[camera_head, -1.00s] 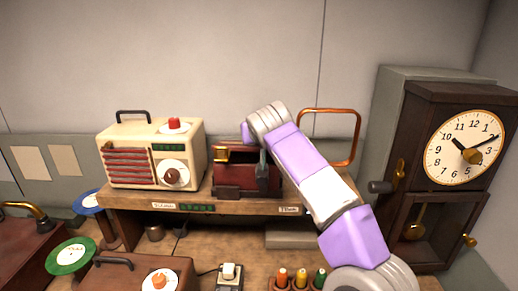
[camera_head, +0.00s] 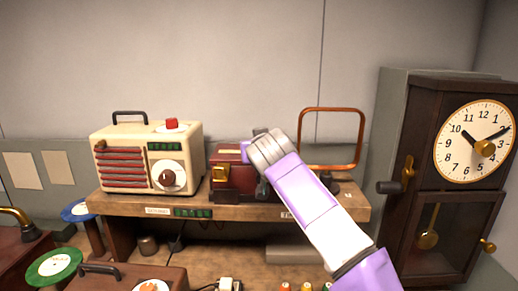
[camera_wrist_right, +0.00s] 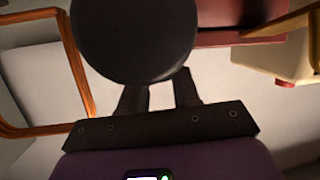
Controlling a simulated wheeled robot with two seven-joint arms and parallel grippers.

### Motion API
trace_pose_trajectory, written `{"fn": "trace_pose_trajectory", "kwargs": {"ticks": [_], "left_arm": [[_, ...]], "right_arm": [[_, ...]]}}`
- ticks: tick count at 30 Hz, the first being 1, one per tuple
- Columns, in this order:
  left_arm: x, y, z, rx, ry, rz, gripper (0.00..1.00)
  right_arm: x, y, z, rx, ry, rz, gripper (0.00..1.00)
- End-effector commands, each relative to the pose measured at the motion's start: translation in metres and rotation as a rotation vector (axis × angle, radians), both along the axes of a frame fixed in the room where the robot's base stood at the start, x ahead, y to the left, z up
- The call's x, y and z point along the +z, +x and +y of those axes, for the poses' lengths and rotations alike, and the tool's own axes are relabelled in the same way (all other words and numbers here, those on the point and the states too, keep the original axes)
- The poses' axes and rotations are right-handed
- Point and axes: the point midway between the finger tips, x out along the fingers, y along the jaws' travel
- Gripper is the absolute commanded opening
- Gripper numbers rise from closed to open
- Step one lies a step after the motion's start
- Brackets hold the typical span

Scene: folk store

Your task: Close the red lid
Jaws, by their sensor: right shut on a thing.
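The red box (camera_head: 232,190) stands on the wooden shelf, with a brass latch (camera_head: 220,174) at its front left. Its red lid (camera_head: 228,155) lies low over the box in the head view. I cannot tell whether it is flush, as my right arm covers the box's right side. In the right wrist view my right gripper (camera_wrist_right: 160,88) is shut on a dark round piece (camera_wrist_right: 135,35), which hides its fingertips. A red surface (camera_wrist_right: 240,30) shows beside that piece. My left gripper is not in view.
A cream radio (camera_head: 147,160) stands close left of the box. A copper-coloured frame (camera_head: 362,140) stands behind my right arm, and a dark wooden clock (camera_head: 440,200) is at the right. The wooden shelf (camera_head: 130,204) has little free room.

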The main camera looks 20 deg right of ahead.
Motion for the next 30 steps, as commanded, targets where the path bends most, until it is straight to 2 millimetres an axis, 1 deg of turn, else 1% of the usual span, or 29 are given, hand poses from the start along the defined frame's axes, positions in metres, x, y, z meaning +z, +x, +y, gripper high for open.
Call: {"fn": "trace_pose_trajectory", "kwargs": {"ticks": [1, 11, 12, 16, 30], "left_arm": [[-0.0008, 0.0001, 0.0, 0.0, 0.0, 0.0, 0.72], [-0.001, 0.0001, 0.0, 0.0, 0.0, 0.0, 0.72], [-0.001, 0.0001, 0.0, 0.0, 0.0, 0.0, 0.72], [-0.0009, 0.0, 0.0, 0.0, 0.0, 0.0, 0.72], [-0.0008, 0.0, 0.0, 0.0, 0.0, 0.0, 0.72]], "right_arm": [[-0.0075, 0.0006, 0.0009, -0.002, 0.003, 0.02, 0.0], [-0.0093, 0.0012, 0.002, -0.001, 0.004, 0.024, 0.0], [-0.0095, 0.0013, 0.0019, -0.001, 0.004, 0.024, 0.35], [-0.0084, 0.0012, 0.002, -0.001, 0.003, 0.021, 0.55], [-0.0048, 0.0002, 0.0017, 0.001, 0.002, 0.012, 0.56]]}}
